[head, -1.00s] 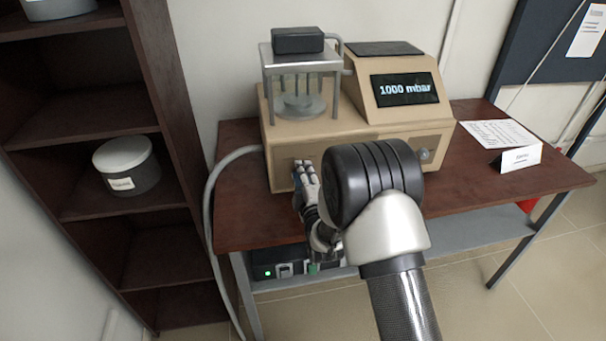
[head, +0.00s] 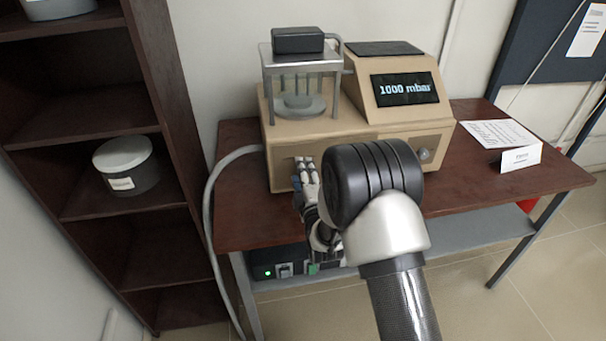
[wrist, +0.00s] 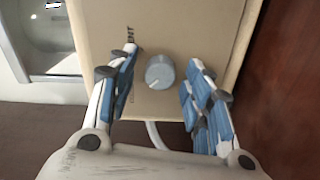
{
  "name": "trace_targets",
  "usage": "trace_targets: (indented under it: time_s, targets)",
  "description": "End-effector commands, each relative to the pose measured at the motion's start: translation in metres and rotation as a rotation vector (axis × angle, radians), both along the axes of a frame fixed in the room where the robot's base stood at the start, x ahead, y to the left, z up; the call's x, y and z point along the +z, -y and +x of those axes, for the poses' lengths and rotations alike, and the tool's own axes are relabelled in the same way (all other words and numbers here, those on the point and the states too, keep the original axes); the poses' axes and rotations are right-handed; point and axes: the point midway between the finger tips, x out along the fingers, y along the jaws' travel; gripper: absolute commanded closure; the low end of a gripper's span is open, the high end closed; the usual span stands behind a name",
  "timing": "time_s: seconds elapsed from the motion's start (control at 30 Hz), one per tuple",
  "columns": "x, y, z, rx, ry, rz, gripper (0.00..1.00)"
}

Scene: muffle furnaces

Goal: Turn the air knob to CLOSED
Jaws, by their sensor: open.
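The air knob (wrist: 160,72) is a small grey round knob on the tan machine front in the wrist view. Its white pointer mark faces down and left in that view. My gripper (wrist: 161,66) is open, with one blue-padded finger on each side of the knob and a visible gap to both. Dark lettering beside the knob is partly covered by the left finger; I read only "NT" clearly. In the head view my gripper (head: 306,164) is at the left front of the tan machine (head: 390,131), and the knob is hidden there.
The machine's display (head: 404,89) reads 1000 mbar. A glass chamber (head: 300,85) stands on its left part. Another small knob (head: 425,154) sits at its right front. A grey hose (head: 212,190) runs down the left side.

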Motion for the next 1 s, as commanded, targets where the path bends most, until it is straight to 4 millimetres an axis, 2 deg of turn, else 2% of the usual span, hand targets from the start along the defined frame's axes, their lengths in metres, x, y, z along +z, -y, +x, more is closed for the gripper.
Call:
trace_targets:
  time_s: [0.2, 0.33, 0.73, 0.9, 1.0]
  targets:
    - [0.0, 0.0, -0.001, 0.0, 0.0, 0.0, 0.54]
    - [0.0, 0.003, -0.01, 0.0, -0.001, 0.0, 0.54]
    - [-0.001, 0.025, -0.087, 0.001, -0.003, -0.001, 0.54]
    - [0.0, 0.031, -0.108, 0.0, -0.001, 0.0, 0.54]
    - [0.0, 0.033, -0.114, 0.0, 0.0, 0.0, 0.54]
